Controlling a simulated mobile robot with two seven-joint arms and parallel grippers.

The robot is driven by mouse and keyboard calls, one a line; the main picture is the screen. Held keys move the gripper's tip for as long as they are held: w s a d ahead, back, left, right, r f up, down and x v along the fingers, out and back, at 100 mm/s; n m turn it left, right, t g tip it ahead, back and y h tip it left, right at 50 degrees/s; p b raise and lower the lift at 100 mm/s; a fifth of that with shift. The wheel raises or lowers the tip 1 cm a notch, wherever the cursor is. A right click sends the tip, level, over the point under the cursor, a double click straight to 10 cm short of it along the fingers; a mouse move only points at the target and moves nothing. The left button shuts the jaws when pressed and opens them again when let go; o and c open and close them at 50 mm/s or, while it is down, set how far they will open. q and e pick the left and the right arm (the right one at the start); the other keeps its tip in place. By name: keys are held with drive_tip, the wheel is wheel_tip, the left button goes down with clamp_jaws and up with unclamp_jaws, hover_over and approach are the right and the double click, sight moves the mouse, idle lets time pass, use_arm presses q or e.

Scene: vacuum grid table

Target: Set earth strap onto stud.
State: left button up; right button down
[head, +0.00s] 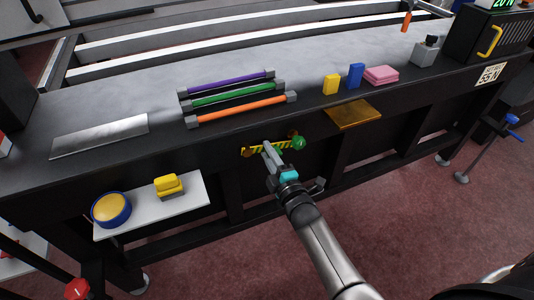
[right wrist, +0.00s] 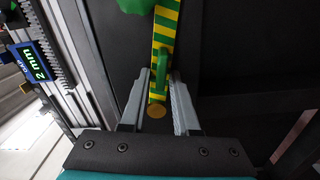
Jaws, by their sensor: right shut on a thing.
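The earth strap (head: 258,150) is a yellow and green striped band on the dark front face of the table. My right gripper (head: 267,147) is at the strap, shut on its green tab. In the right wrist view the strap (right wrist: 166,30) runs upward from between the two grey fingers (right wrist: 164,80). A brass-coloured round end (right wrist: 156,111) shows between the fingers. A green knob (head: 299,143) is at the strap's right end, with a small copper-brown part beside it. I cannot tell which part is the stud. My left gripper is not in view.
Purple, green and orange rods (head: 240,109) lie on the table top above. A brass plate (head: 353,114) juts out to the right. A white shelf (head: 190,199) at lower left holds a blue-yellow round thing (head: 111,209) and yellow blocks (head: 168,185).

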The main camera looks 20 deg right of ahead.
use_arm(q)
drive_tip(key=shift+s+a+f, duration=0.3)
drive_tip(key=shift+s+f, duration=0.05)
use_arm(e)
drive_tip(key=shift+d+r+n, duration=0.1)
drive_tip(key=shift+r+n, duration=0.2)
drive_tip(key=shift+n, duration=0.5)
drive_tip(key=c, duration=0.9)
unclamp_jaws()
drive_tip(key=shift+s+p, duration=0.2)
drive_tip(key=shift+p, duration=0.1)
drive_tip(key=shift+s, duration=0.35)
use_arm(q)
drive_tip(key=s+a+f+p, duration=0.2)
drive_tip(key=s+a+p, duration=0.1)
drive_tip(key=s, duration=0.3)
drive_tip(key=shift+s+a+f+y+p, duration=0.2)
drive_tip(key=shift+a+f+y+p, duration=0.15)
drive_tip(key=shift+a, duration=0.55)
use_arm(e)
drive_tip(key=s, duration=1.4)
drive_tip(key=shift+d, duration=0.25)
